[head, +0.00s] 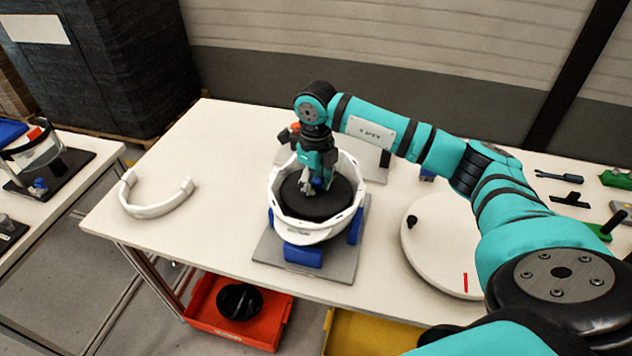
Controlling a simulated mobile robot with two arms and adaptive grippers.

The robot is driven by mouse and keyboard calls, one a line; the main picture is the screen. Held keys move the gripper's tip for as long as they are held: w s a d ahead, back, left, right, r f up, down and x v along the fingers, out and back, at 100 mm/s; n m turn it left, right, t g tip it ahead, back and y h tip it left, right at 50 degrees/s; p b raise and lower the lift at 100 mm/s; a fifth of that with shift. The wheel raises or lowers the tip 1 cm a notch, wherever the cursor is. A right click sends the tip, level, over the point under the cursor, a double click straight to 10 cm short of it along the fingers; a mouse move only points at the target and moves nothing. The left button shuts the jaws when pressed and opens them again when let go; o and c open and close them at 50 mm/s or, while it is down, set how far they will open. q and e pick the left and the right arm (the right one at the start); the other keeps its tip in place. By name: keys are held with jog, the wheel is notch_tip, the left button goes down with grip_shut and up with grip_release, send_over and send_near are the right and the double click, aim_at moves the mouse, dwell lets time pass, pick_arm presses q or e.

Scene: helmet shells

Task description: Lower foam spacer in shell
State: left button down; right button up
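The white helmet shell (309,233) sits open side up on blue supports on a grey plate (262,249), on the white table. The black foam spacer (340,203) is a round dark disc inside the shell, with the shell's rim around it. Whether it rests on the shell's bottom cannot be seen. My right gripper (317,188) points down over the middle of the spacer, with its fingertips at or very near its top. The fingers are too small and dark to tell whether they grip it. My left gripper is not in view.
A white curved band (155,197) lies on the table at left. A round white disc (440,245) with a black knob lies at right. Tools lie at far right. A red bin (200,310) and a yellow bin (368,335) are below the front edge.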

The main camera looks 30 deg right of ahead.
jog(key=shift+d+f, duration=0.1)
jog(key=shift+r, duration=0.2)
notch_tip(320, 180, up, 12)
jog(key=shift+f, duration=0.15)
dwell(0.4)
